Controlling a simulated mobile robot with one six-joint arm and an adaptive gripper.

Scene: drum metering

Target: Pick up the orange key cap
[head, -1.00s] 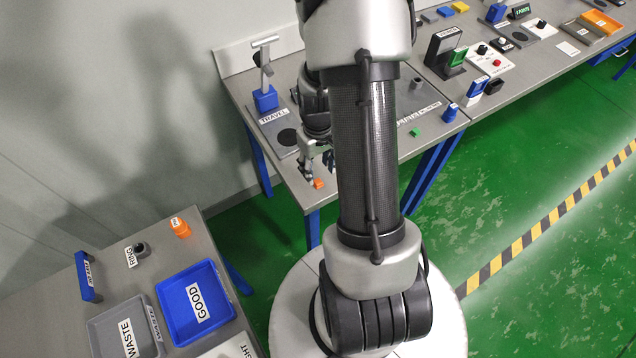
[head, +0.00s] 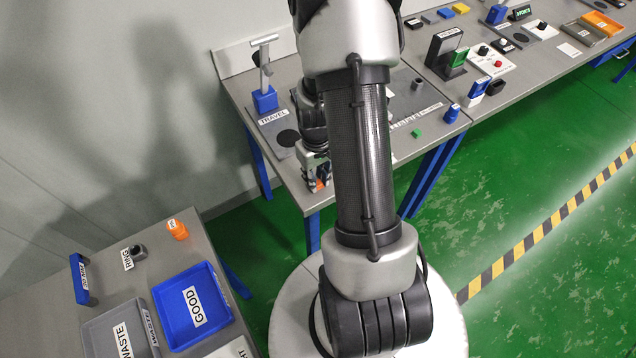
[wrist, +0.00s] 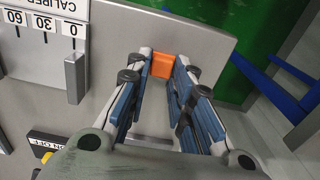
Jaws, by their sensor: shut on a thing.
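The orange key cap (wrist: 163,66) sits between the fingertips of my gripper (wrist: 162,76) in the wrist view, near the edge of the grey table. The fingers touch it on both sides, and my gripper is shut on it. In the head view, my gripper (head: 318,180) is at the table's front left corner, with a bit of the orange key cap (head: 319,185) showing between the fingers. I cannot tell whether the cap still touches the table.
The grey table (head: 291,180) ends close to my gripper, with green floor beyond. A travel stand with a blue block (head: 265,99) is behind it. A small green piece (head: 417,133) lies to the right. A side bench holds a blue GOOD tray (head: 222,318).

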